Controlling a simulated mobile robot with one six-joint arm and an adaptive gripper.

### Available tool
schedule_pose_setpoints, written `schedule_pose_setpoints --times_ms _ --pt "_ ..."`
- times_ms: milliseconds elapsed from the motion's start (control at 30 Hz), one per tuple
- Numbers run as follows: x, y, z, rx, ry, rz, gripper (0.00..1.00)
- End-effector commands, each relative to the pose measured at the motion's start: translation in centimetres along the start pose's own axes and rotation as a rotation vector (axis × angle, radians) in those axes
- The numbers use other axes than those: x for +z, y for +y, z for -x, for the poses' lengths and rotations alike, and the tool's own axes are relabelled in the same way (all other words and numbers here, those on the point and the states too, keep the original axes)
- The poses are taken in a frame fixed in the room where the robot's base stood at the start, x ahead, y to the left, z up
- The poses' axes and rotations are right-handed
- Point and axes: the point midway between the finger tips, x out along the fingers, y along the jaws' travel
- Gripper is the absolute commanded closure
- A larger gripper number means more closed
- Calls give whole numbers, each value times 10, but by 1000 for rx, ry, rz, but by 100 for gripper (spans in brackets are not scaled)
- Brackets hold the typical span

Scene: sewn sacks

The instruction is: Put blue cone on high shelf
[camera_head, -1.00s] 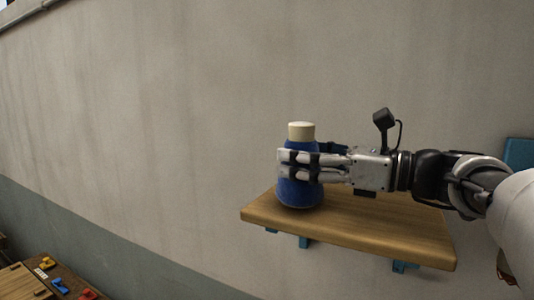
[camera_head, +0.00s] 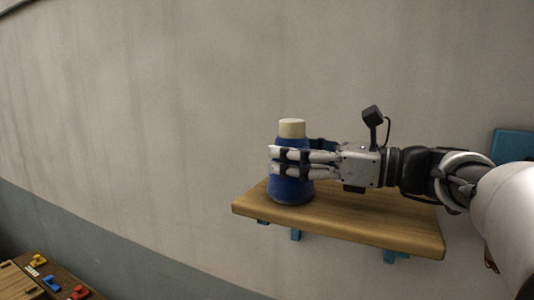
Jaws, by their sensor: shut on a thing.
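The blue cone (camera_head: 290,191) is a rounded blue body with a cream top. It stands upright at the left part of the wooden shelf (camera_head: 390,226) on the wall. Its base appears to touch the shelf board or be very close above it; I cannot tell which. My gripper (camera_head: 290,162) reaches in from the right, level, with its fingers shut around the cone's middle. The fingers hide part of the cone's blue side.
The shelf has blue brackets (camera_head: 295,234) below it, and its right part is bare under my arm. A blue panel (camera_head: 513,143) is on the wall at right. At lower left, a brown surface (camera_head: 45,271) holds small yellow, blue and red pieces.

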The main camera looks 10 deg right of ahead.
Motion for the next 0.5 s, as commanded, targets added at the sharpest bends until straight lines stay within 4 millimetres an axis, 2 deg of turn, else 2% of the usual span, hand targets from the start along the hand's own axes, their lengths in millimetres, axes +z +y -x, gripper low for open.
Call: schedule_pose_setpoints --times_ms 67,367,500 --pt "0 0 0 0 -1 0 36" --pt "0 0 0 0 0 1 16" --pt "0 0 0 0 0 1 16"
